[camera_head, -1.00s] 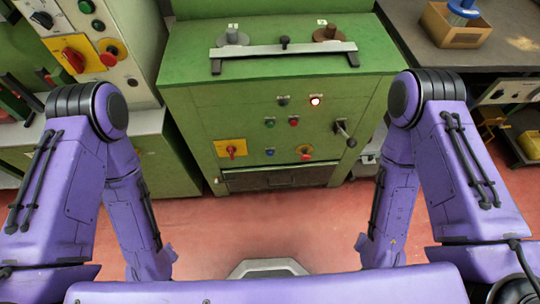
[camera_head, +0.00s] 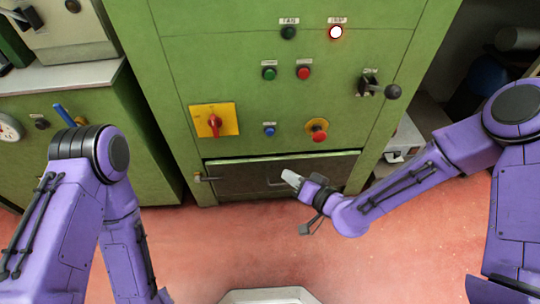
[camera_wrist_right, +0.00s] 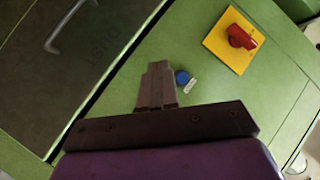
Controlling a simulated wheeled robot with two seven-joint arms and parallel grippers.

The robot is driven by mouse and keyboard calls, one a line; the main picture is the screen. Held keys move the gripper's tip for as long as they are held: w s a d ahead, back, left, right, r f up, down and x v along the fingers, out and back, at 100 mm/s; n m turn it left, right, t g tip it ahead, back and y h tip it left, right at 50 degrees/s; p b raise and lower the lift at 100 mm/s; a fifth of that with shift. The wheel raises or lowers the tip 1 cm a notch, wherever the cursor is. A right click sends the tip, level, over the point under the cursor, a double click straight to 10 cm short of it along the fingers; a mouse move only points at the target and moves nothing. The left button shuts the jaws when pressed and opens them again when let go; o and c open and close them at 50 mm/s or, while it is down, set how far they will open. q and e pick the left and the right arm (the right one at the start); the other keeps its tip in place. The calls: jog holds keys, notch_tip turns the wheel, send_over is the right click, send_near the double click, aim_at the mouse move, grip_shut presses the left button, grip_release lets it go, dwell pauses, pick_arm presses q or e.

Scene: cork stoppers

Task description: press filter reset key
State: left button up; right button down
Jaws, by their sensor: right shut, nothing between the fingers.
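A small blue button (camera_head: 269,131) sits on the green cabinet front, between the yellow plate with a red rotary switch (camera_head: 214,121) and a red mushroom button (camera_head: 318,131). In the right wrist view the blue button (camera_wrist_right: 182,77) has a small pale label (camera_wrist_right: 190,87) beside it, too small to read. My right gripper (camera_head: 288,175) is shut and empty, below and to the right of the blue button in the head view. In the right wrist view its fingertips (camera_wrist_right: 158,66) show just left of the button; contact cannot be seen. My left gripper is out of view.
A dark drawer (camera_head: 235,180) with a handle lies below the buttons. Green (camera_head: 269,73) and red (camera_head: 304,73) buttons, a lit lamp (camera_head: 336,32) and a black-knobbed lever (camera_head: 392,91) are above. Red floor (camera_head: 235,240) is clear in front.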

aim_at(270, 132)
pick_arm(q)
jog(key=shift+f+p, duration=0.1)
jog(key=shift+p, duration=0.45)
pick_arm(e)
jog(key=a+r+n+y, duration=0.3)
jog(key=r+n, duration=0.1)
jog(key=shift+s+a+y, duration=0.1)
jog(key=shift+a+y, duration=0.2)
jog(key=shift+a, duration=0.05)
pick_arm(q)
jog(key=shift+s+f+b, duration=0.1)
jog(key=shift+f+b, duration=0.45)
jog(key=shift+b, duration=0.05)
pick_arm(e)
jog(key=w, duration=0.8)
jog(key=shift+w+a, duration=0.15)
jog(key=shift+w, duration=0.25)
jog(key=shift+f, duration=0.1)
jog(key=shift+w, duration=0.4)
